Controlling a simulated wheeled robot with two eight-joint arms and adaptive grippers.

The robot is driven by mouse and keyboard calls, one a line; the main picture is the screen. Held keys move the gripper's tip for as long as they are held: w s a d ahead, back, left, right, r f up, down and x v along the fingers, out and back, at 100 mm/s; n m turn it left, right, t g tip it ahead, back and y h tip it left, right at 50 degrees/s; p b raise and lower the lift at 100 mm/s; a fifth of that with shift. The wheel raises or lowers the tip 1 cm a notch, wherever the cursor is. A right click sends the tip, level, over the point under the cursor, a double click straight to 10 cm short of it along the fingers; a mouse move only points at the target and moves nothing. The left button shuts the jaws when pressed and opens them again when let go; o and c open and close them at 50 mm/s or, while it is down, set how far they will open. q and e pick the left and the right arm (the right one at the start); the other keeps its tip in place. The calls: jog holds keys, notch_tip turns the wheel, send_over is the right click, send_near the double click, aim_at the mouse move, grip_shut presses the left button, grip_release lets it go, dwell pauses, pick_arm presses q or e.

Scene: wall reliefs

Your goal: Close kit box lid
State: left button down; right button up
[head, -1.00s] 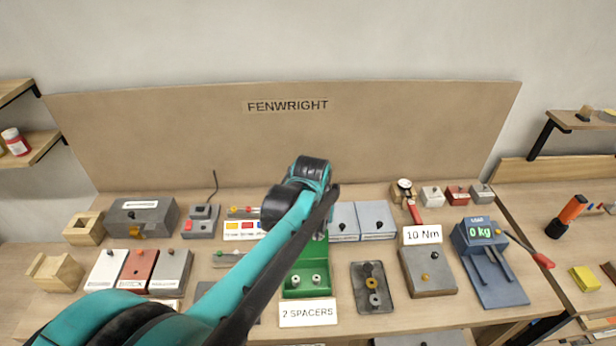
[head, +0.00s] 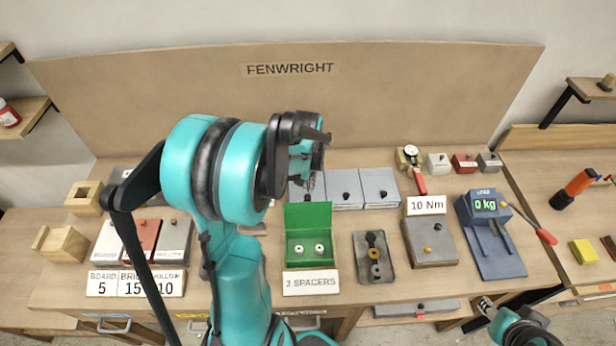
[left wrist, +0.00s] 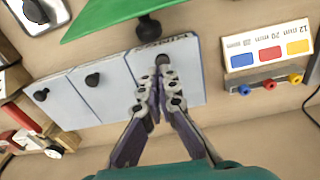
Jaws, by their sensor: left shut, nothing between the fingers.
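The green kit box (head: 310,250) sits at the middle of the bench with two pale spacers inside. Its lid (head: 308,217) stands up, open, at the back edge. In the left wrist view the lid (left wrist: 120,14) shows at the top, with a black knob (left wrist: 148,27) on its facing side. My left gripper (head: 312,185) is behind and above the lid. Its fingers (left wrist: 158,85) are shut and empty, apart from the lid, over pale grey-blue blocks. My right gripper (head: 484,306) is low at the right; its finger state is unclear.
Grey-blue blocks with black knobs (head: 378,186) stand behind the kit box. A dark tray (head: 361,262) with parts lies right of it, then a 10 Nm block (head: 431,244) and a blue scale (head: 497,245). A "2 SPACERS" label (head: 311,283) is in front.

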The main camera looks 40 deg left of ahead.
aim_at(308, 213)
pick_arm(q)
jog(key=s+d, duration=0.1)
jog(key=s+d+r, duration=0.1)
jog(key=shift+s+r, duration=0.15)
jog(key=shift+s, duration=0.2)
